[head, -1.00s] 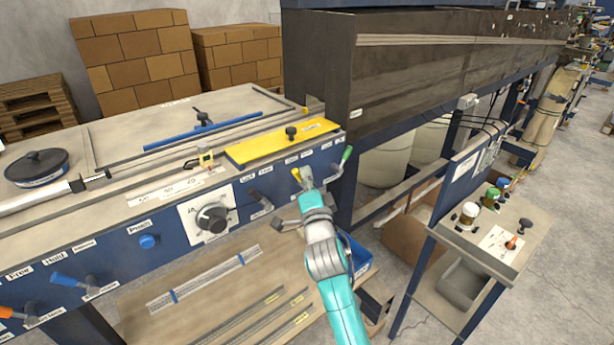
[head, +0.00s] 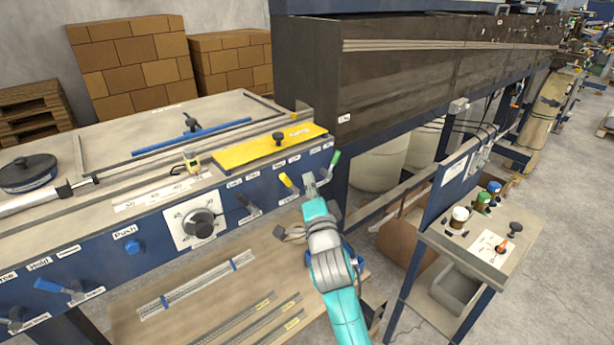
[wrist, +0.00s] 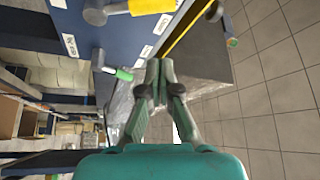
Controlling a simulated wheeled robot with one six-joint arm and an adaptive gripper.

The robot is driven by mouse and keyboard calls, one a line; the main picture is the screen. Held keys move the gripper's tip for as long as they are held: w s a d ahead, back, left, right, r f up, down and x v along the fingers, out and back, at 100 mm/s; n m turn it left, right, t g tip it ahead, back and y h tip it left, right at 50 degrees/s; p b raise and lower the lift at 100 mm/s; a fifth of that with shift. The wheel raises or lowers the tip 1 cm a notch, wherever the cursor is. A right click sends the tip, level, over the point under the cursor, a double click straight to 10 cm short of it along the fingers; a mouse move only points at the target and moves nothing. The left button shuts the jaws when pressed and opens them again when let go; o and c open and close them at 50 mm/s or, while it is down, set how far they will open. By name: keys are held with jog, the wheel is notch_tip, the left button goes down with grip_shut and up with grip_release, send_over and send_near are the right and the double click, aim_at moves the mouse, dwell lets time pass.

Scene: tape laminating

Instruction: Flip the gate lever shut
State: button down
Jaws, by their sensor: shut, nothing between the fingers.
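My gripper (head: 311,183) is shut and empty in front of the right end of the blue front panel (head: 262,180). A lever with a green handle (head: 335,160) points upward just right of and behind my fingertips. A lever with a yellow handle (head: 288,181) is just left of them. In the wrist view, my shut fingers (wrist: 157,78) are to the right of the green handle (wrist: 124,74), with a small apparent gap. The yellow handle (wrist: 152,6) is at the top edge there. The small labels are too blurred to tell which lever is the gate lever.
A dark-handled lever (head: 247,203) and a round dial (head: 201,222) are farther left on the panel. A yellow plate (head: 270,147) lies above it. A dark machine housing (head: 400,90) stands behind to the right. A side stand (head: 470,262) is at right.

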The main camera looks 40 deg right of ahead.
jog(key=v, duration=0.6)
jog(key=shift+f, duration=0.15)
jog(key=shift+s, duration=0.1)
dwell(0.3)
jog(key=s+a+f+n+g+y, duration=0.1)
jog(key=s+a+f+n+y, duration=0.2)
jog(key=s+a+f+n, duration=0.45)
jog(key=s+a+f+n+y, duration=0.3)
jog(key=s+a+f, duration=0.1)
jog(key=s+f, duration=0.65)
jog(key=s+a+n+g+y, duration=0.1)
jog(key=s+a+n, duration=0.2)
jog(key=s, duration=0.8)
jog(key=s+a+n+g+y, duration=0.1)
jog(key=s+n, duration=0.4)
jog(key=s, duration=0.7)
jog(key=shift+s+a+g+y, duration=0.3)
jog(key=shift+a+y, duration=0.2)
jog(key=shift+a, duration=0.35)
